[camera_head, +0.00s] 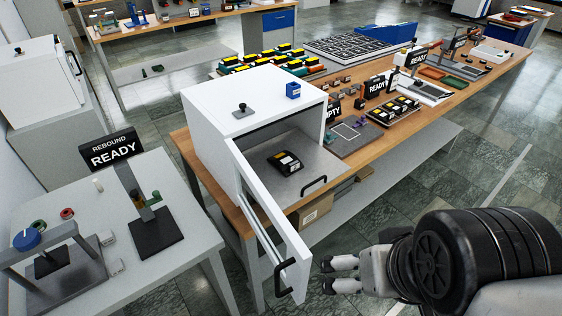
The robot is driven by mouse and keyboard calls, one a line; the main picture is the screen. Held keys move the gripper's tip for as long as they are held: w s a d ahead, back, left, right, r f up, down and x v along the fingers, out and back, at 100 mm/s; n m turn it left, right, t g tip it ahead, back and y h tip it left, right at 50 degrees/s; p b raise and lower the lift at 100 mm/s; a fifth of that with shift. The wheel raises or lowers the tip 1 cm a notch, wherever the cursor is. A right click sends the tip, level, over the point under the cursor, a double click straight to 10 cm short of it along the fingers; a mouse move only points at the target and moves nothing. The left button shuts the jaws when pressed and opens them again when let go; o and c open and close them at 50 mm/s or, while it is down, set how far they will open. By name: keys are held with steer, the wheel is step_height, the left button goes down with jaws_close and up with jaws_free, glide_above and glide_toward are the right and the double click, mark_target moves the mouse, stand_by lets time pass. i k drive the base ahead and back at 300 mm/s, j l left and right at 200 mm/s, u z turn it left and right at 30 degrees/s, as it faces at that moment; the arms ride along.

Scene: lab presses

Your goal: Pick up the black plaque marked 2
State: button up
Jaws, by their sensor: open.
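A black block-like piece (285,162) with yellow and white labels lies on the grey floor of the open white cabinet (215,105). It may be the black plaque, but I cannot read a 2 on it. Several similar black pieces with yellow and white labels sit on a tray (375,119) farther right on the wooden bench; their marks are too small to read. My gripper (327,275) is at the lower right, in front of the bench and just right of the cabinet's open door. Its two fingers are apart and nothing is between them.
The cabinet door (268,225) stands swung out toward me, with a black handle (283,280). The wooden bench (455,97) carries signs and trays. A grey table (165,275) with a READY sign (113,150) is at left.

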mark_target(287, 163)
steer(key=i+l+u, duration=0.25)
steer(key=i+l, duration=0.2)
steer(key=i+l+u, duration=0.25)
steer(key=i+l, duration=0.3)
steer(key=i+l+u, duration=0.25)
steer(key=i+l, duration=0.15)
steer(key=l, duration=0.3)
